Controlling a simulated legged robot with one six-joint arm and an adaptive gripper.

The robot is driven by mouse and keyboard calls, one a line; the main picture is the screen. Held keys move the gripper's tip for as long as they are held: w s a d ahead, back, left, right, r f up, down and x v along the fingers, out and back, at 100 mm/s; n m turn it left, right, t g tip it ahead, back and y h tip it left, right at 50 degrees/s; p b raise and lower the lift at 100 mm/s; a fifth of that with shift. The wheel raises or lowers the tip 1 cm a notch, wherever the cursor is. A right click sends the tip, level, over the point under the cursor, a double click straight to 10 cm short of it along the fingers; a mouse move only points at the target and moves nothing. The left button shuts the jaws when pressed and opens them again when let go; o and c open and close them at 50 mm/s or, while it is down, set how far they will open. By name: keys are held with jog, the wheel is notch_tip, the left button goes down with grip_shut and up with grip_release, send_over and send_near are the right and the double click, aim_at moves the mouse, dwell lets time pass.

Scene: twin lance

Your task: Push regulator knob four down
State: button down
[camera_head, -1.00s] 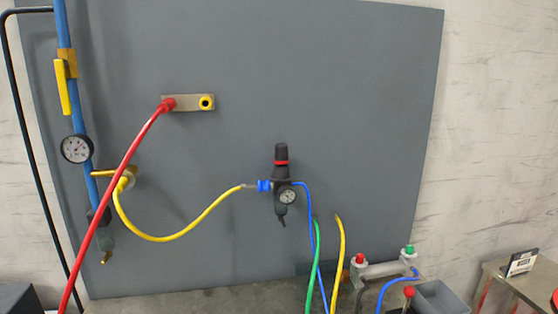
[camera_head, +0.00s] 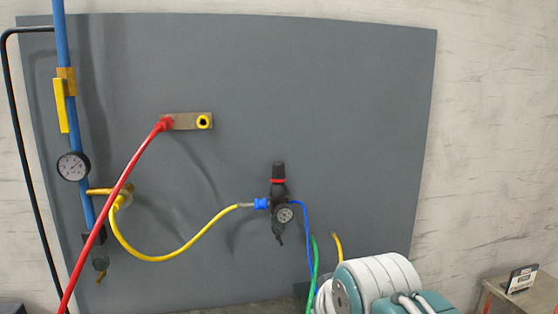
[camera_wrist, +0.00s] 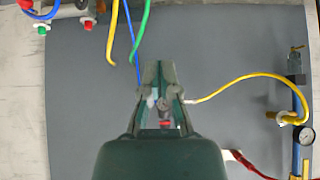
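The regulator (camera_head: 281,213) hangs on the grey panel, with a black knob (camera_head: 278,170) on top, a red ring below it and a round gauge (camera_head: 284,214). A yellow hose joins it from the left through a blue fitting. In the wrist view, which is upside down, the regulator (camera_wrist: 166,106) shows between the fingers of my gripper (camera_wrist: 161,66), with its red ring nearest the gripper body. I see no contact. The fingertips look close together; their gap is unclear. In the head view only my arm shows, at lower right. No number is readable on the knob.
A blue pipe (camera_head: 75,130) with a yellow valve handle (camera_head: 61,105) and gauge (camera_head: 73,166) runs up the left. A red hose (camera_head: 115,190) rises to a metal block (camera_head: 190,121). Blue, green and yellow hoses hang right of the regulator. The upper right panel is clear.

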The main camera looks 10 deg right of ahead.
jog(key=w+r+t, duration=0.7)
jog(key=w+r, duration=1.5)
jog(key=r, duration=0.1)
send_over(279, 180)
notch_tip(279, 180, down, 2)
jog(key=shift+w+f, duration=0.15)
jog(key=shift+f, duration=0.1)
notch_tip(279, 180, down, 3)
jog(key=shift+r, duration=0.2)
jog(key=shift+f, duration=0.65)
